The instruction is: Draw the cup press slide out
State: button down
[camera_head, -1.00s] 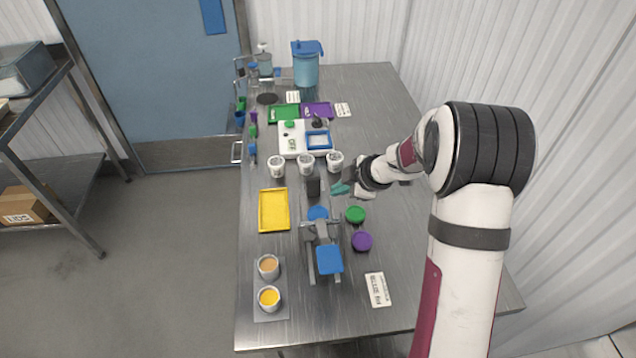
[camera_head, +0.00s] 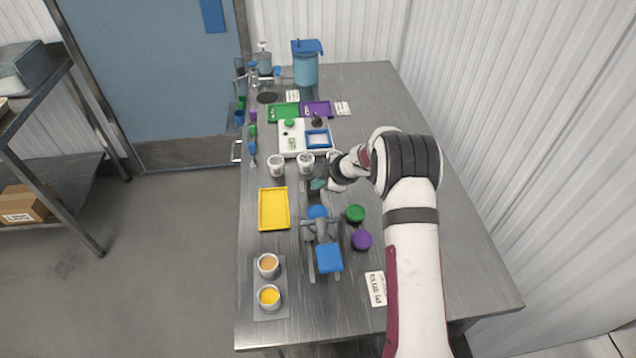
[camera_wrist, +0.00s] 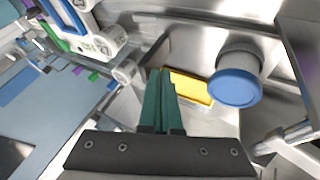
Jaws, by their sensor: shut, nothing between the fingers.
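The cup press (camera_head: 310,245) stands on the steel table, a grey frame with rails and a blue pad (camera_head: 328,257) at its near end. A blue disc (camera_head: 317,211) lies at its far end; in the wrist view a blue disc (camera_wrist: 235,88) tops a grey cylinder. My gripper (camera_head: 318,184) is just beyond the press's far end, its teal fingers shut and empty. In the wrist view the closed fingers (camera_wrist: 163,100) point toward the yellow tray (camera_wrist: 190,86). A dark block at the press's far end is mostly hidden by my gripper. I cannot tell whether the fingers touch it.
White cups (camera_head: 276,165) stand beyond my gripper, before a white device (camera_head: 292,140). The yellow tray (camera_head: 262,210) lies left of the press. Green (camera_head: 355,213) and purple (camera_head: 361,240) lids lie right. Two filled cups (camera_head: 268,298) stand on a grey mat (camera_head: 268,314) at front left.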

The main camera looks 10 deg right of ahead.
jog(key=shift+w, duration=0.1)
jog(key=shift+w, duration=2.6)
